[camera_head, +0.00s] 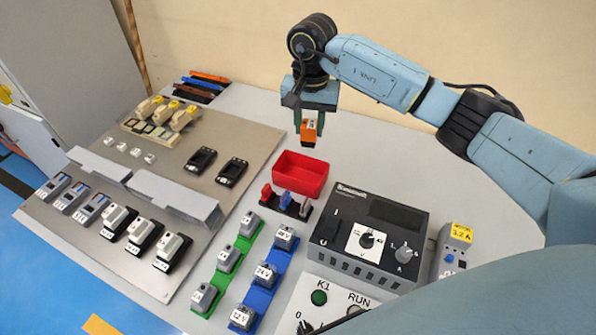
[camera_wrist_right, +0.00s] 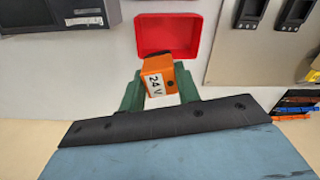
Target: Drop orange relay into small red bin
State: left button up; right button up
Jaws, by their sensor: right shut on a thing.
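The orange relay (camera_head: 309,131) is held between the green fingers of my right gripper (camera_head: 309,122), hanging above the table just behind the small red bin. In the right wrist view the orange relay (camera_wrist_right: 158,80) shows a white "24 V" label, and my right gripper (camera_wrist_right: 160,92) is shut on it. The small red bin (camera_head: 300,174) stands open on the table. The bin also shows in the right wrist view (camera_wrist_right: 168,35), where the relay overlaps its lower edge. The inside of the bin looks empty. My left gripper is not in view.
A grey power unit (camera_head: 368,232) stands in front of the bin to the right. Small red and blue pieces on a dark holder (camera_head: 287,202) stand just in front of the bin. A metal panel (camera_head: 100,230) with devices lies at left. Relays sit on green and blue strips (camera_head: 262,285).

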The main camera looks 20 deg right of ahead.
aim_at(308, 141)
notch_tip(308, 141, down, 4)
jog(key=shift+f+b, duration=0.1)
jog(key=shift+b, duration=0.95)
jog(key=shift+f, duration=0.5)
jog(key=o, duration=1.2)
jog(key=shift+c, duration=0.2)
jog(key=shift+r, duration=0.15)
